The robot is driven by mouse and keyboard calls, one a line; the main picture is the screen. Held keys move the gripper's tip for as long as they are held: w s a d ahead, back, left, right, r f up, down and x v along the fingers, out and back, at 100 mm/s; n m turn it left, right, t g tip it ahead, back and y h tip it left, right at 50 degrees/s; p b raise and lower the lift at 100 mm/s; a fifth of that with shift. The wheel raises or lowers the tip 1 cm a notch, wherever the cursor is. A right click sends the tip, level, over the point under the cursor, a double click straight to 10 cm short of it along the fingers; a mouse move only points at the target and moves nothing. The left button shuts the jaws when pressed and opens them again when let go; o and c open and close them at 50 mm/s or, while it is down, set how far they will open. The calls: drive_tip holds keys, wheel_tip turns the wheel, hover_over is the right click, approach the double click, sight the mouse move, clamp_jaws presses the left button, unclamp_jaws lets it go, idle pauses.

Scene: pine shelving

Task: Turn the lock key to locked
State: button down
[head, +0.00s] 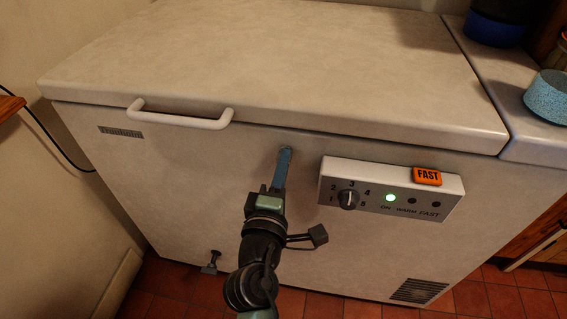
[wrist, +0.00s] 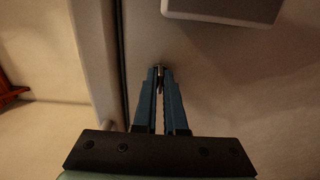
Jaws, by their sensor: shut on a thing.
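The lock key (wrist: 160,72) is a small metallic piece between my fingertips in the wrist view, at the front face of the white chest freezer (head: 200,190). My gripper (head: 286,152) has blue fingers and is shut on the key, just below the lid's edge and left of the control panel. The fingertips also show in the wrist view (wrist: 159,70). In the head view the fingers hide the key and the lock. I cannot tell which way the key is turned.
The lid handle (head: 180,119) juts out at left. The lid top is clear.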

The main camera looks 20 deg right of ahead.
drive_tip(key=c, duration=1)
unclamp_jaws()
drive_tip(key=v, duration=1.3)
